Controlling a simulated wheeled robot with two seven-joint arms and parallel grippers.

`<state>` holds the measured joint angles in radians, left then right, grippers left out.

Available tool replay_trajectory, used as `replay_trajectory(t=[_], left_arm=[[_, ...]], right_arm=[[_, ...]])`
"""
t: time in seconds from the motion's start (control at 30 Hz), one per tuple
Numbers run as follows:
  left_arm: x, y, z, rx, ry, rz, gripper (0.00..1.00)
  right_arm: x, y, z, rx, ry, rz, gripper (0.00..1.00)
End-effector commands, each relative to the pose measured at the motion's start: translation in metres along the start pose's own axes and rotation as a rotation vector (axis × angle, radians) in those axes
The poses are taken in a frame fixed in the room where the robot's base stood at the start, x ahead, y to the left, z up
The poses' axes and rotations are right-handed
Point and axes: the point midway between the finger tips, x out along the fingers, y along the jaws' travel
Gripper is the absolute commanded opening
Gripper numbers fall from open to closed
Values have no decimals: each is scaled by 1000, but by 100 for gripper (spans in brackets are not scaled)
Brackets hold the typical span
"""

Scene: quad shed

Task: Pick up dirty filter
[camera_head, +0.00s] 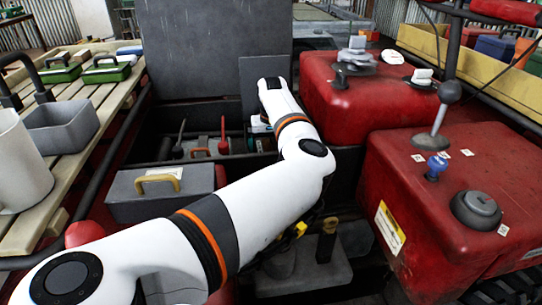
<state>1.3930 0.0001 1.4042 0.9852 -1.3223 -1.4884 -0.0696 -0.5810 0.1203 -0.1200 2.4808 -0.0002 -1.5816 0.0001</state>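My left arm comes in from the lower left and reaches up to the middle of the picture. Its wrist is over the right part of an open dark compartment (183,150). The fingers of my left gripper are hidden behind the wrist, so I cannot see whether they are open or hold anything. A small white shape (261,124) shows just below the wrist; I cannot tell what it is. I cannot make out the dirty filter for certain. My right gripper is not in view.
A dark raised lid (212,45) stands behind the compartment. Red tanks (395,165) with a lever (437,115) stand at right. A grey box (160,195) with a yellow handle lies in front of the compartment. A slatted wooden bench (75,165) at left carries a grey bin (62,127).

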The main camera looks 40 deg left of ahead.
Motion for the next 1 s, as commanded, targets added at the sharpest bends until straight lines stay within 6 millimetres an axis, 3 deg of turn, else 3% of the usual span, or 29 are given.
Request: replay_trajectory(t=[0.27,0.5,0.53,0.77,1.0], left_arm=[[2,0,0,-1,0,0,98],[2,0,0,0,0,0,59],[2,0,0,-1,0,0,58],[-1,0,0,-1,-1,0,57],[-40,0,6,-1,-3,0,57]], right_arm=[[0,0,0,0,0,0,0],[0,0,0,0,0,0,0],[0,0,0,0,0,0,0],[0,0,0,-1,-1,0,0],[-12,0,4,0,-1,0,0]])
